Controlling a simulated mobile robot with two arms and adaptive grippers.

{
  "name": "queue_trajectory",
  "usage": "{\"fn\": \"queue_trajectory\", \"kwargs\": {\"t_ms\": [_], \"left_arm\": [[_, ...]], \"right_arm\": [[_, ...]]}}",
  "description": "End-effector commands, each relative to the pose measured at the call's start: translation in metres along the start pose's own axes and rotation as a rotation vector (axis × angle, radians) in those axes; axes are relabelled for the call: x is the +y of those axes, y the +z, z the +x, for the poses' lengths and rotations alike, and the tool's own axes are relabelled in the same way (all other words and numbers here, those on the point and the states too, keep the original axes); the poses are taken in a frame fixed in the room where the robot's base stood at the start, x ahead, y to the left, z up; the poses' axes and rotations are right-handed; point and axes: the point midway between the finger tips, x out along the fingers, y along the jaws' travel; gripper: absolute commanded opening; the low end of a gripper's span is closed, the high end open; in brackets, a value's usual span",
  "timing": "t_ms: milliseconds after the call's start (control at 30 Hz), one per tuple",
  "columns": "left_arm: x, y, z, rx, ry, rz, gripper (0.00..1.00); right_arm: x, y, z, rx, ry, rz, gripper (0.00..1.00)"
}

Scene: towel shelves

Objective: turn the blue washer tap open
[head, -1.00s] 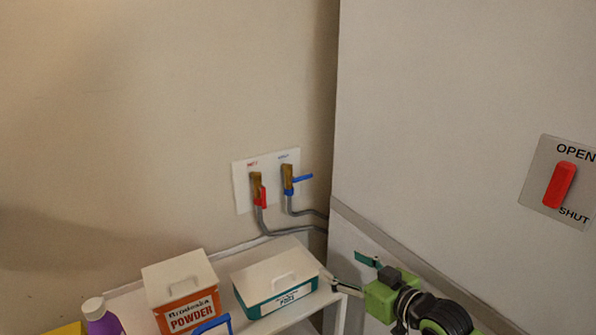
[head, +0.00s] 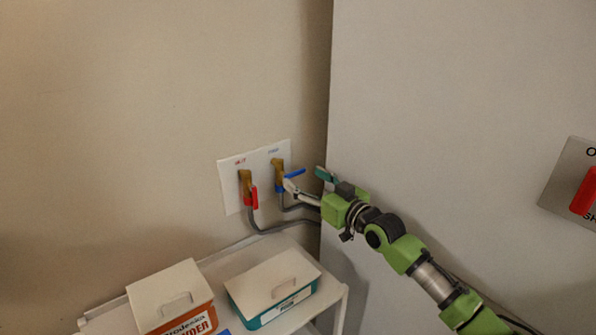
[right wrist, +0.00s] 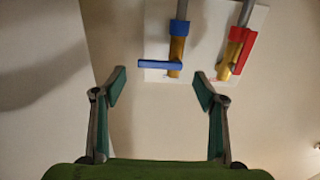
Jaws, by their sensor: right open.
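The blue tap (head: 295,173) is on a white wall plate (head: 231,193). Its lever sticks out to the right, across the pipe line. In the right wrist view, the blue lever (right wrist: 158,65) lies crosswise just beyond the fingertips, roughly between them. My right gripper (head: 306,180) is open and empty beside the blue tap, low and to its right; both fingers (right wrist: 160,84) show spread in the wrist view. One fingertip overlaps the tap's lower part in the head view; I cannot tell whether it touches. My left gripper is not in view.
A red tap (head: 253,196) sits left of the blue one, its lever in line with its pipe. Grey hoses run below. A white shelf (head: 248,252) holds a powder box (head: 172,292) and a teal box (head: 272,285). A tall grey panel (head: 450,120) stands right, with a red switch.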

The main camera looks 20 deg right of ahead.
Motion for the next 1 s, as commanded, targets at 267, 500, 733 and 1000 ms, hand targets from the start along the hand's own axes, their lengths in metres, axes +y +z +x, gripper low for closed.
{"fn": "queue_trajectory", "kwargs": {"t_ms": [267,500,733,1000], "left_arm": [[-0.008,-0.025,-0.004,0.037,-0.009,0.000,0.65],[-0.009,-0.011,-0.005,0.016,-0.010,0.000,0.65],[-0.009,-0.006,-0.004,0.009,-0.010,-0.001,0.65],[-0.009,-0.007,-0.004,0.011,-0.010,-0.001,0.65]], "right_arm": [[0.000,-0.001,0.033,0.001,0.000,-0.001,0.65],[0.000,0.001,0.038,-0.001,0.000,-0.001,0.65],[0.000,0.001,0.038,0.000,0.000,-0.001,0.42],[0.000,0.001,0.038,0.000,0.000,0.003,0.27]]}}
